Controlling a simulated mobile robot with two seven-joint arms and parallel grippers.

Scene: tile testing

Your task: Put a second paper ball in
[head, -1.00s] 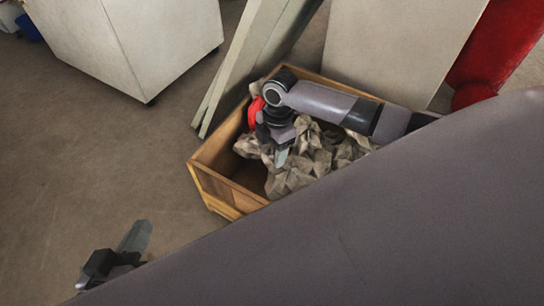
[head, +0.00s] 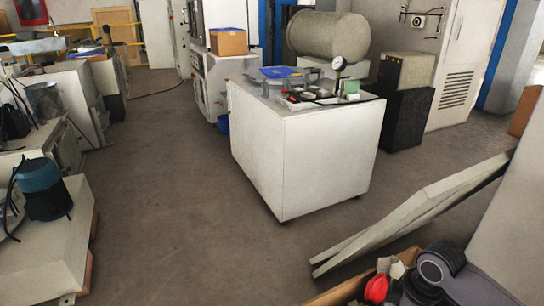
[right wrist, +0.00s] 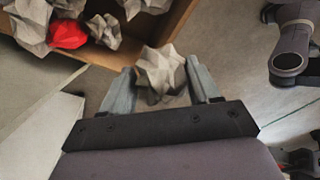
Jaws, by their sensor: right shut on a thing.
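My right gripper (right wrist: 165,85) is shut on a crumpled grey-beige paper ball (right wrist: 161,68), pinched between its two fingertips in the right wrist view. The ball is clear of the wooden crate (right wrist: 172,42), whose wall shows above it. Inside the crate lie several more paper balls (right wrist: 105,28) and a red crumpled-looking thing (right wrist: 68,34). My left gripper is not in view.
A white cabinet (head: 305,155) with a gauge and small items on top stands mid-floor. Pale leaning panels (head: 410,218) stand beside the crate. Benches with a blue-green motor (head: 42,188) are at left. The floor (head: 165,220) between is clear.

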